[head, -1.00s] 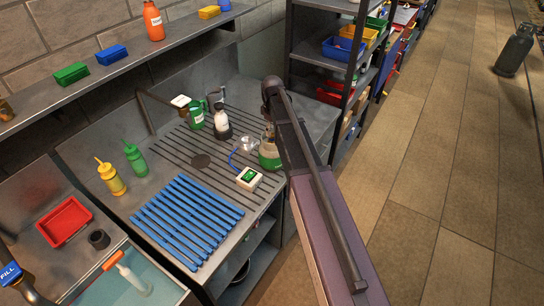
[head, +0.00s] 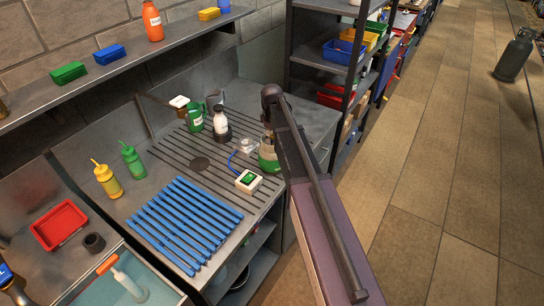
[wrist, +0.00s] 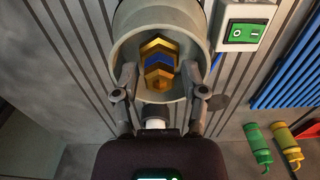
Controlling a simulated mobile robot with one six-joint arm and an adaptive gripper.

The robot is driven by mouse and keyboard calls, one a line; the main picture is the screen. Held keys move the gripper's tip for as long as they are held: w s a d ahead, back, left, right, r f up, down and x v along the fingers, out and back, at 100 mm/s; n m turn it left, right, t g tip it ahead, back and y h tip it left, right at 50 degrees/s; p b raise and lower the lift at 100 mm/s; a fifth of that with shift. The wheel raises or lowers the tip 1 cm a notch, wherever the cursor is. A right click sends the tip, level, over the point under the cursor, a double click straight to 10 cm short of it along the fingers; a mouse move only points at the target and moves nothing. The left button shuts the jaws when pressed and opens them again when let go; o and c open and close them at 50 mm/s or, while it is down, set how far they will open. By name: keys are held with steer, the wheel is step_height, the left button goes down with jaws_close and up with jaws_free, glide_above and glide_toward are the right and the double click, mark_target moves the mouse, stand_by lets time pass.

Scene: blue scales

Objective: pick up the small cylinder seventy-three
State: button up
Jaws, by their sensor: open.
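No number seventy-three can be read on anything, so I cannot tell which thing is the small cylinder. In the wrist view my gripper (wrist: 160,95) is open, with one finger on each side of the lower rim of a grey round container (wrist: 127,50). Gold and blue angular pieces (wrist: 159,62) show inside its mouth. A small white cylindrical part (wrist: 155,124) shows between the fingers, close to the gripper's body. In the head view a cream and green container (head: 268,158) stands by my arm, which hides part of it and the fingers.
A white box with a green switch (head: 248,181) stands beside the container. A blue slatted rack (head: 185,222) lies on the bench. Green (head: 133,160) and yellow (head: 107,180) bottles stand at left. A grey gas cylinder (head: 514,55) stands on the floor, where there is free room.

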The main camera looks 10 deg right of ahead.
jaws_close()
steer(key=shift+r, duration=0.2)
steer(key=shift+r+p, duration=1.55)
steer(key=shift+p, duration=0.25)
steer(key=s+r+p, duration=0.1)
steer(key=s, duration=1.5)
steer(key=shift+r, duration=0.25)
steer(key=shift+r+p, duration=0.1)
steer(key=shift+p, duration=0.2)
